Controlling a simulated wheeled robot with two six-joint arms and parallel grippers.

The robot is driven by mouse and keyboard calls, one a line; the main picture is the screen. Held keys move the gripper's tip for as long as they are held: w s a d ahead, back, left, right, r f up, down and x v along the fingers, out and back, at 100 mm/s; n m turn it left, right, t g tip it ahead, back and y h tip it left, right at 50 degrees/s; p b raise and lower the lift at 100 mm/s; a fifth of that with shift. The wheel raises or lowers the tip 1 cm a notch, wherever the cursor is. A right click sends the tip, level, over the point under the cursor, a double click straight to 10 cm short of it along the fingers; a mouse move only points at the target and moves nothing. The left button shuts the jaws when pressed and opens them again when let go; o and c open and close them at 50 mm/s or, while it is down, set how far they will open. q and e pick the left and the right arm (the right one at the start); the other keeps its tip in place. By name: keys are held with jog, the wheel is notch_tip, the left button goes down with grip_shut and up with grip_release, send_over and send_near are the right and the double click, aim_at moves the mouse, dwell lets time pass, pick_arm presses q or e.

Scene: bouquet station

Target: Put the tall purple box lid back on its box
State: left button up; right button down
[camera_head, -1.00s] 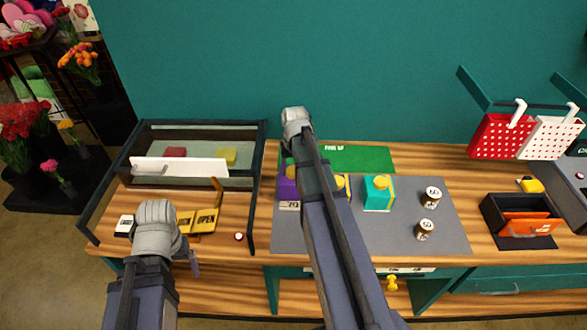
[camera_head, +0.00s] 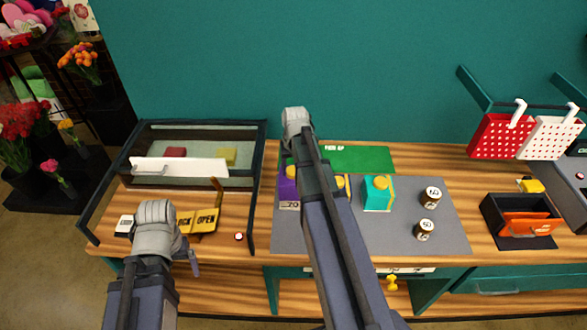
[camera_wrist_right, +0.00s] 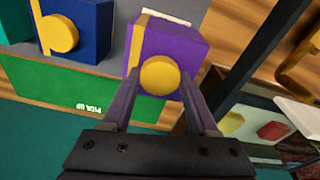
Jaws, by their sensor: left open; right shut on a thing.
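The purple box (camera_head: 288,190) stands at the left end of the grey mat, partly hidden behind my right arm. In the right wrist view its purple top (camera_wrist_right: 185,48) shows a yellow band and a round yellow knob (camera_wrist_right: 160,75). My right gripper (camera_wrist_right: 160,84) is shut on this knob, one finger on each side. I cannot make out a seam or gap between lid and box. In the head view my right gripper's fingers are hidden. My left gripper (camera_head: 194,262) is open and empty, low near the table's front edge at the left.
A blue box (camera_wrist_right: 80,28) stands beside the purple one, and a teal box (camera_head: 377,195) is further right. Two brown jars (camera_head: 428,212) stand on the grey mat (camera_head: 390,235). A green mat (camera_head: 365,157) lies behind. A dark-framed glass case (camera_head: 258,170) is close on the left.

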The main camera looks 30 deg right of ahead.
jog(key=shift+f+b, duration=1.6)
dwell(1.3)
dwell(0.3)
jog(key=shift+c, duration=0.4)
grip_release()
jog(key=shift+r, duration=0.1)
notch_tip(320, 180, up, 8)
jog(key=p, duration=0.8)
dwell(0.4)
jog(key=shift+f, duration=0.2)
notch_tip(320, 180, down, 7)
jog(key=b, duration=0.7)
jog(key=shift+r, duration=0.15)
